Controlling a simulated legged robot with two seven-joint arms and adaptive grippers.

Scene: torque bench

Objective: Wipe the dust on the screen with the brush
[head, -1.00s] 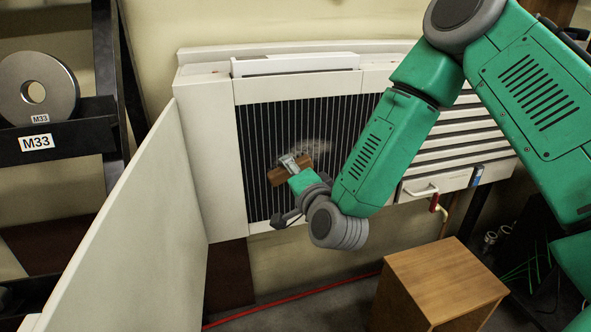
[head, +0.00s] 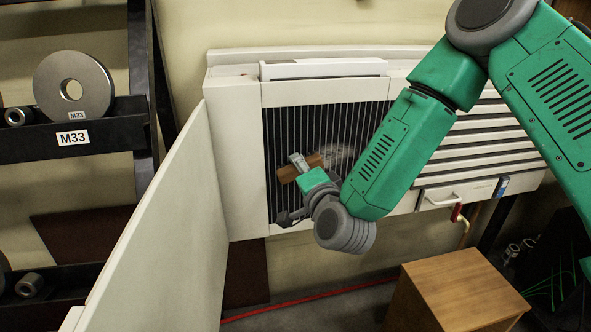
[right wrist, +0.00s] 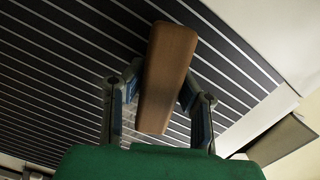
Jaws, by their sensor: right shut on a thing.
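The screen (head: 285,130) is a dark slatted panel in a white wall cabinet, and it fills much of the right wrist view (right wrist: 60,65). A pale grey dust patch (head: 343,155) lies on its middle, partly hidden by my right arm. My right gripper (head: 302,172) is shut on the brush, whose brown wooden block (head: 290,174) lies just left of the dust. In the right wrist view the brush (right wrist: 167,75) sits between the two fingers (right wrist: 160,105), close in front of the slats. I cannot tell whether its bristles touch the screen. My left gripper is not in view.
A white open door panel (head: 165,240) stands at the left of the screen. A black rack (head: 75,140) with a ring labelled M33 (head: 75,85) is further left. A wooden box (head: 458,290) stands below at the right.

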